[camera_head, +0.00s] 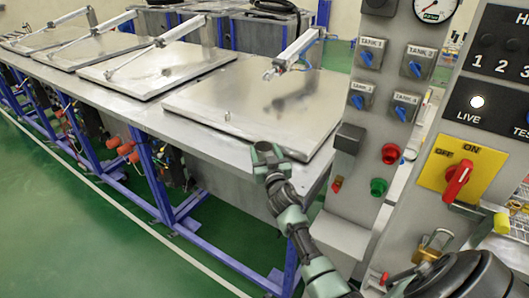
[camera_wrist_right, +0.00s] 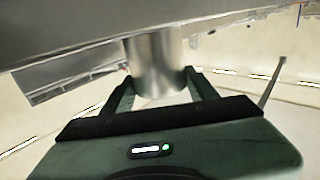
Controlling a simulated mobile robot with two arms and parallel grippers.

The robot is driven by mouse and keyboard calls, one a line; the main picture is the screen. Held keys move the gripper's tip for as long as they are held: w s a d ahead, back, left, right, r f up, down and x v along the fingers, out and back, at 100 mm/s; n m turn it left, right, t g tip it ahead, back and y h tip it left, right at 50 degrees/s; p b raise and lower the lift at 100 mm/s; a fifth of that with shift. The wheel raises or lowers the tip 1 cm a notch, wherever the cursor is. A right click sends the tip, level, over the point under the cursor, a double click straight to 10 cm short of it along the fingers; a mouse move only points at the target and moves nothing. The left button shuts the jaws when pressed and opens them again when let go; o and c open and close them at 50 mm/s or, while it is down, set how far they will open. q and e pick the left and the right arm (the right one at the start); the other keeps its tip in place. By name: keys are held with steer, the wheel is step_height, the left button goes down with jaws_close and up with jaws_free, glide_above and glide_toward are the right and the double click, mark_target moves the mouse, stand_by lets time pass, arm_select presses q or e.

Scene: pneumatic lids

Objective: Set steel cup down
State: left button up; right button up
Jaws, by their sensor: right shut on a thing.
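The steel cup (camera_wrist_right: 155,62) is a shiny cylinder in the right wrist view, between the two fingers of my right gripper (camera_wrist_right: 157,88). The gripper is shut on its sides. One end of the cup meets a grey surface in that view; I cannot tell whether they touch. In the head view my right gripper (camera_head: 268,153) is at the front edge of the long steel table (camera_head: 210,142), close to the near corner of the nearest lid. The cup is not clearly made out there. My left gripper is not in view.
Several flat steel lids lie along the table; the nearest (camera_head: 255,100) has a pneumatic cylinder (camera_head: 295,48) above its far edge. A control panel (camera_head: 375,120) with tank switches stands close on the right. A yellow switch plate (camera_head: 462,168) is further right. Green floor is open at left.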

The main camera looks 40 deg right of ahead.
steer(key=shift+r, duration=0.1)
steer(key=o, duration=1.4)
